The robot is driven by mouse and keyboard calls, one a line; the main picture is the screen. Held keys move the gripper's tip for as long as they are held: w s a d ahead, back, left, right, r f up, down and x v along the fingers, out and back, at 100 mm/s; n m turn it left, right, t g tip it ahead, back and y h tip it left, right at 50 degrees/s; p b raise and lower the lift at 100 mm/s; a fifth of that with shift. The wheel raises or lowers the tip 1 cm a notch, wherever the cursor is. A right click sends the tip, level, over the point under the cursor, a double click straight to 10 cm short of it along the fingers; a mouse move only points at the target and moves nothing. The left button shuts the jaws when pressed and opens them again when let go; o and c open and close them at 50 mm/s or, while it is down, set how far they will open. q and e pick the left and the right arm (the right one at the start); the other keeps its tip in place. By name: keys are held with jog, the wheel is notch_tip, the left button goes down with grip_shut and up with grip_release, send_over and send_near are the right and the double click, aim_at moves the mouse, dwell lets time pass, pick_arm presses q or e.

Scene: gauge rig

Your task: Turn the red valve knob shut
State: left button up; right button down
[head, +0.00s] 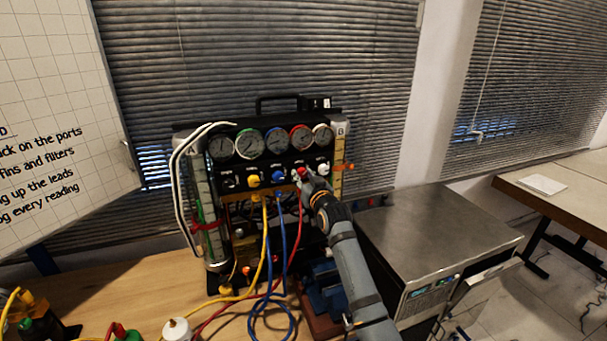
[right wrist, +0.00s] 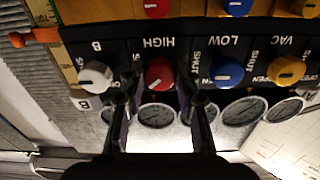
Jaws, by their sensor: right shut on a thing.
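The red valve knob (head: 301,172) is on the front of the gauge rig, under the label HIGH, in the row of knobs below the dials. My right gripper (head: 308,182) reaches up to it from the lower right in the head view and hides part of it. In the right wrist view, which is upside down, the red knob (right wrist: 159,73) lies between the two fingertips of my right gripper (right wrist: 160,88). The gripper is shut on the knob. The knob's pointer direction is hard to make out. My left gripper is not in view.
A white knob (right wrist: 96,76) and a blue knob (right wrist: 227,72) flank the red one closely. Yellow, blue and red hoses (head: 284,235) hang below the panel. A metal cabinet (head: 440,230) stands to the right of the bench.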

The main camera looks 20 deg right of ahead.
jog(key=m+p, duration=0.1)
jog(key=m, duration=0.3)
jog(key=shift+m+p, duration=0.3)
jog(key=shift+p, duration=0.05)
jog(key=shift+m+p, duration=0.7)
jog(key=shift+m, duration=1)
jog(key=c, duration=1)
grip_release()
